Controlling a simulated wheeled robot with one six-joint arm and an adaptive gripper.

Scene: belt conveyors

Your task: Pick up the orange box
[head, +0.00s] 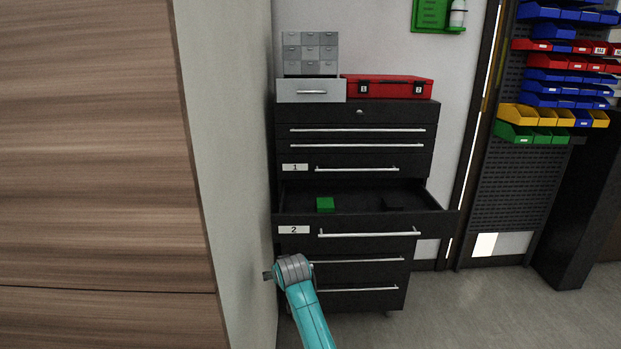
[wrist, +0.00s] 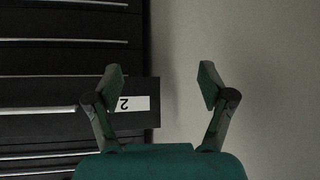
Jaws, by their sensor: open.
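No orange box can be made out in either view. A black drawer marked 2 (head: 365,233) is pulled open in the cabinet. A small green box (head: 325,204) lies in its left part, and a dark item, hard to make out, lies further right. In the wrist view my gripper (wrist: 162,77) is open and empty, its two fingers spread apart. The front of drawer 2 (wrist: 143,90) shows upside down behind the left finger. In the head view my arm reaches up to the cabinet's lower left; the fingers cannot be made out there.
The black cabinet (head: 354,162) carries a red case (head: 388,87) and a grey drawer unit (head: 310,54) on top. A pale wall (head: 232,150) stands close on the left. Bins hang on a rack (head: 519,190) at right. The floor (head: 480,315) at right is clear.

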